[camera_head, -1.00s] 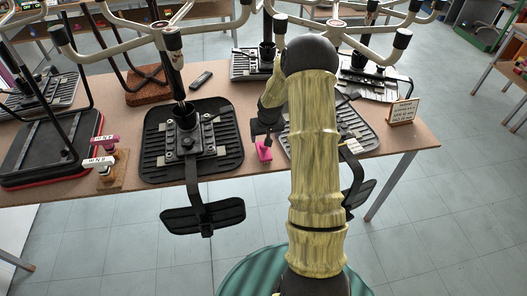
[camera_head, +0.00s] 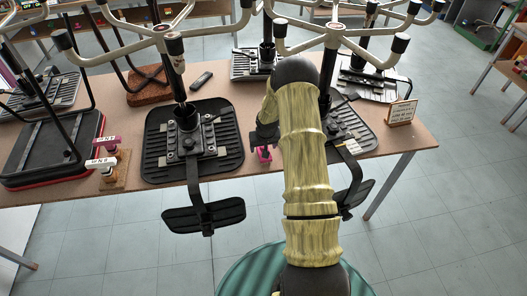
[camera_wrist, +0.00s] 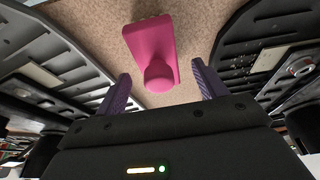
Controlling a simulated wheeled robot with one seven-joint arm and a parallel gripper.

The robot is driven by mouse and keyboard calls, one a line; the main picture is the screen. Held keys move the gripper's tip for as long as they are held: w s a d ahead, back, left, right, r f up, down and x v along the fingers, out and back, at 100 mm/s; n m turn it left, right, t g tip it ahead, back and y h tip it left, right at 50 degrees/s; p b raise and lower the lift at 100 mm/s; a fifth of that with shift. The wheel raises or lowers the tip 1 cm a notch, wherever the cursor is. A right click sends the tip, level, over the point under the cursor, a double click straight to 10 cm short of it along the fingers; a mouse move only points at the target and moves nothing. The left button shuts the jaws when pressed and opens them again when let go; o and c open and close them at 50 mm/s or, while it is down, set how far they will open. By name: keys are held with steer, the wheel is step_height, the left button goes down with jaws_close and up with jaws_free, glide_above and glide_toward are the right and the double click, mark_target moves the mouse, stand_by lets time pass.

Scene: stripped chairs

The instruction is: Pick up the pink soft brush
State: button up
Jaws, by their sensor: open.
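The pink soft brush (camera_wrist: 152,45) lies on the brown tabletop in the wrist view, with its rounded end toward me. In the head view the brush (camera_head: 264,154) shows near the table's front edge, between two upturned chair parts, partly hidden by my gripper. My gripper (camera_wrist: 158,85) is open, with one purple finger on each side of the brush's near end. The fingers look apart from the brush, and nothing is held. In the head view my gripper (camera_head: 265,138) is over the brush, and its fingers are hard to make out.
Black ribbed chair seats (camera_head: 165,152) stand close to the left and right of the brush. A small sign (camera_head: 401,112) stands at the table's right end.

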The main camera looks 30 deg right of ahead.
steer(key=shift+x, duration=1)
steer(key=shift+c, duration=0.2)
steer(key=c, duration=1.1)
